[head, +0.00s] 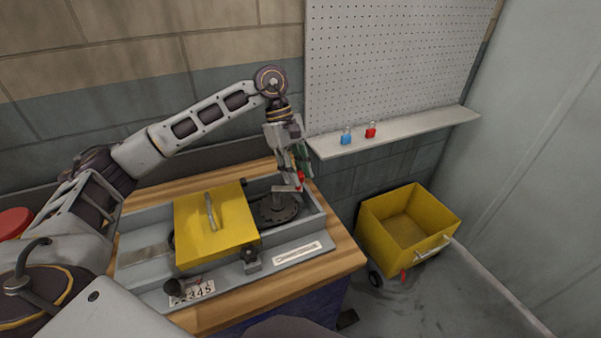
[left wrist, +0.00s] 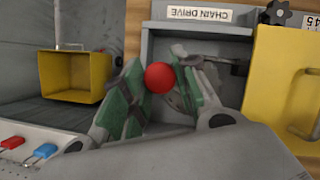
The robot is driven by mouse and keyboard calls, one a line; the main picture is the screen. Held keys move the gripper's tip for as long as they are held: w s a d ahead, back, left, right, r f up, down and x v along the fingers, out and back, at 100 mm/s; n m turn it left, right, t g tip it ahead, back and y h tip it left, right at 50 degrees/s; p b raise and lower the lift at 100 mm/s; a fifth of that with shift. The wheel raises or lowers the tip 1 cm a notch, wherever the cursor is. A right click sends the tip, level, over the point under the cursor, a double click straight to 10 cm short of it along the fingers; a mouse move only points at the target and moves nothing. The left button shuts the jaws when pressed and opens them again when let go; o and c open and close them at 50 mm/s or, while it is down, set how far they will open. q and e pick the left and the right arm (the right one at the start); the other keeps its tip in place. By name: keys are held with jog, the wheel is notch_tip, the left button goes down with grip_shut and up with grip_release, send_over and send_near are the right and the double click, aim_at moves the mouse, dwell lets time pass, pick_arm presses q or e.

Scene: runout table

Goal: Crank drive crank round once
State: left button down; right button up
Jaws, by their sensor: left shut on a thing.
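The drive crank (head: 285,188) is a grey arm on a dark round hub (head: 276,210), at the right end of a grey tray-like housing on the wooden table. Its red knob (left wrist: 159,77) shows between the green finger pads in the left wrist view; in the head view only small red bits show by the fingers. My left gripper (head: 298,176) points down over the crank and is shut on the knob. It also shows in the left wrist view (left wrist: 158,88). Its fingers partly hide the crank arm. My right gripper is not in view.
A yellow cover (head: 225,240) with a grey handle stands just left of the crank. A white label reading CHAIN DRIVE (left wrist: 199,14) is on the housing. A shelf (head: 410,135) holds a blue padlock (head: 346,138) and a red padlock (head: 371,131). A yellow cart (head: 375,232) stands right.

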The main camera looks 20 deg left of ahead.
pick_arm(q)
jog(key=c, duration=1.1)
grip_release()
jog(key=v, duration=1.2)
jog(key=shift+a, duration=0.15)
jog(key=shift+f, duration=0.15)
